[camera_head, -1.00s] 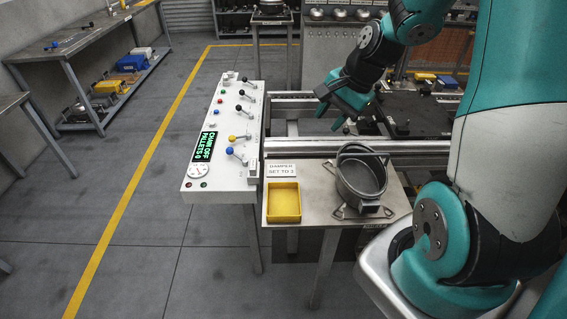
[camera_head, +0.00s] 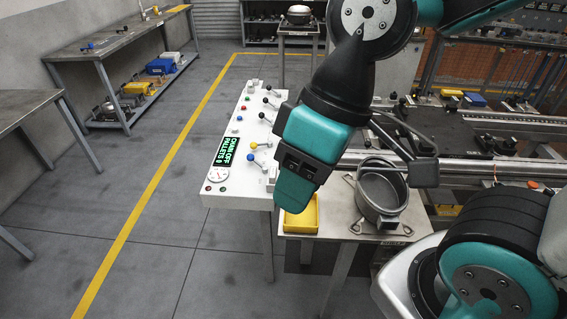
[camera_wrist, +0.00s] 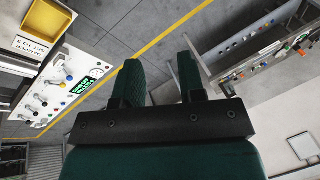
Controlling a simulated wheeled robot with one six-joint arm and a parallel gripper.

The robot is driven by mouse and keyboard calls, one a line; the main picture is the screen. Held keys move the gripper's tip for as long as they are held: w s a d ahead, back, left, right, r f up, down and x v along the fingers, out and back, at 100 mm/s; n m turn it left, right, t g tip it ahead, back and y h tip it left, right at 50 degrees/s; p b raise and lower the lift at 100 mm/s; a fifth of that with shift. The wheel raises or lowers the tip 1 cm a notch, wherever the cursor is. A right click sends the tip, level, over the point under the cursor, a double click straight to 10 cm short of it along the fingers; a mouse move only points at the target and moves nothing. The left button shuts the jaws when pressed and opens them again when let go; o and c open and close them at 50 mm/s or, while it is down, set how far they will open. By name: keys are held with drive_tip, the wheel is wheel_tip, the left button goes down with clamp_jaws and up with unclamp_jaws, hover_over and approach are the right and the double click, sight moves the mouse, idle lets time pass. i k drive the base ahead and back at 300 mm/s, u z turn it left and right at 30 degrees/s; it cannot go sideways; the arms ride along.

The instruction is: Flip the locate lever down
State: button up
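The white control panel (camera_head: 233,188) stands left of centre in the head view, with a row of levers along its right side. The nearest have a blue knob (camera_head: 252,157) and a yellow knob (camera_head: 254,146); farther ones have black knobs (camera_head: 264,116). I cannot read which is the locate lever. My gripper (camera_head: 293,192) hangs at the panel's near right side, above the yellow tray, apart from the levers. In the wrist view my gripper (camera_wrist: 158,64) has its two fingers spread with nothing between them, and the panel (camera_wrist: 75,62) lies to their left.
A yellow tray (camera_head: 303,219) and a dark round pot (camera_head: 380,190) sit on the small table (camera_head: 340,218) beside the panel. A rail with a dark pallet (camera_head: 440,135) lies behind. Benches stand at the far left; the floor between is open.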

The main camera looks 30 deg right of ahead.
sight(253, 145)
drive_tip(key=k, duration=0.65)
drive_tip(key=u, duration=0.6)
drive_tip(key=i, duration=1.55)
drive_tip(key=z, duration=0.9)
